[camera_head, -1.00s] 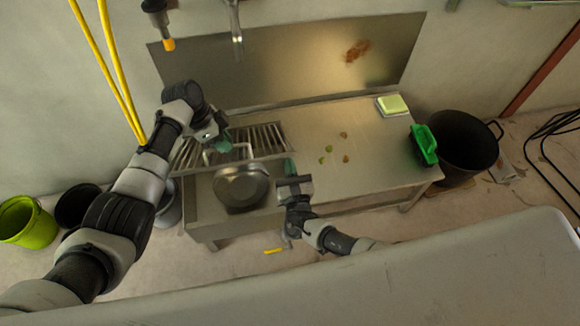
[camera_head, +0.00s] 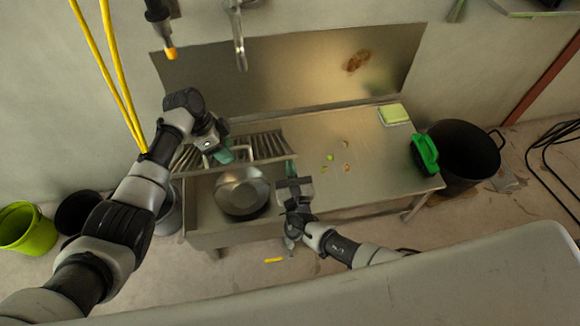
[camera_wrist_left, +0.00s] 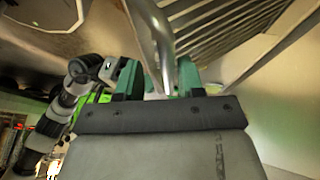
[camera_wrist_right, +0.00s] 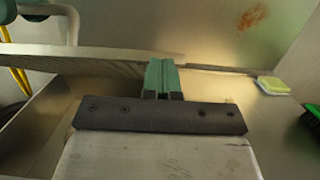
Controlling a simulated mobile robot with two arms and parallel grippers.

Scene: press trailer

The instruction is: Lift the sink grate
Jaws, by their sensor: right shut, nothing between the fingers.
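The slatted metal sink grate (camera_head: 264,147) lies over the back of the sink in the head view. Its slats also show in the left wrist view (camera_wrist_left: 222,25). My left gripper (camera_head: 223,153) is over the grate's left part. In the left wrist view a curved metal bar (camera_wrist_left: 160,50), apparently the grate's handle, passes between my left gripper's (camera_wrist_left: 158,80) parted green fingers. Whether they touch it I cannot tell. My right gripper (camera_head: 293,181) is shut and empty near the grate's right front end. The right wrist view shows its fingers (camera_wrist_right: 161,80) together, before the grate's edge (camera_wrist_right: 85,60).
A round metal pan (camera_head: 241,190) sits in the sink below the grate. The steel counter (camera_head: 375,165) right of it holds scraps and a sponge (camera_head: 392,114). A green brush (camera_head: 425,153) hangs by a black pot (camera_head: 465,145). A faucet (camera_head: 237,35) is above.

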